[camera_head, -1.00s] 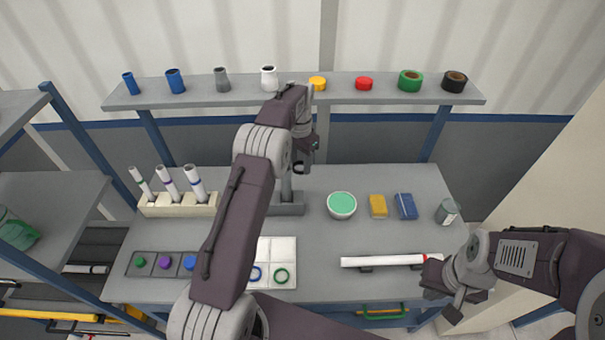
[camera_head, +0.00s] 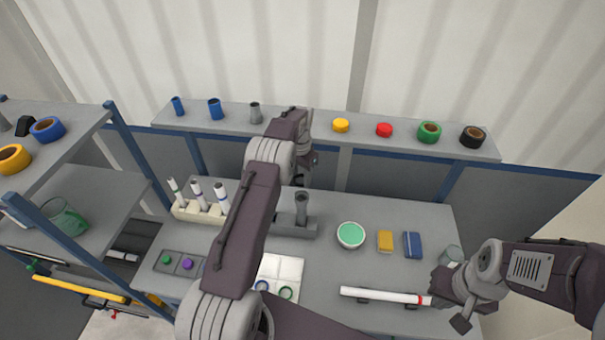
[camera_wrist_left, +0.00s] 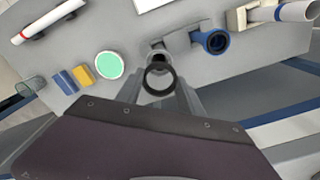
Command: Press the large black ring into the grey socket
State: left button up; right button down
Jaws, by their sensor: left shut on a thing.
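My left gripper (camera_head: 302,180) is shut on the large black ring (camera_wrist_left: 159,79), seen in the left wrist view between its fingertips. The ring's hole faces the wrist camera. The grey socket (camera_head: 302,205) stands upright with an open top in a dark grey holder (camera_head: 305,230). In the head view the gripper is at the socket's far side, apart from it in the picture. In the wrist view the socket (camera_wrist_left: 160,56) shows just beyond the ring, partly overlapped. My right gripper (camera_head: 450,302) is beside the red-banded end of a white pipe (camera_head: 380,295); its jaws are unclear.
A blue-ringed socket (camera_wrist_left: 213,41) stands in the same holder. A green-topped bowl (camera_head: 350,236), yellow block (camera_head: 385,242) and blue block (camera_head: 412,245) lie to the right. A rack with white tubes (camera_head: 190,210) stands left. The back shelf (camera_head: 285,116) holds several parts.

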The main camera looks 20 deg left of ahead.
pick_arm(q)
notch_tip(320, 180, down, 6)
jog(key=b, duration=0.4)
jog(key=shift+w+d+f, duration=0.1)
jog(key=shift+f, duration=0.15)
jog(key=shift+w+f+b, duration=0.1)
jog(key=shift+f+b, duration=0.4)
jog(key=shift+r, duration=0.1)
jog(key=shift+f+b, duration=0.3)
jog(key=shift+b, duration=0.05)
dwell(0.5)
jog(key=o, duration=1.8)
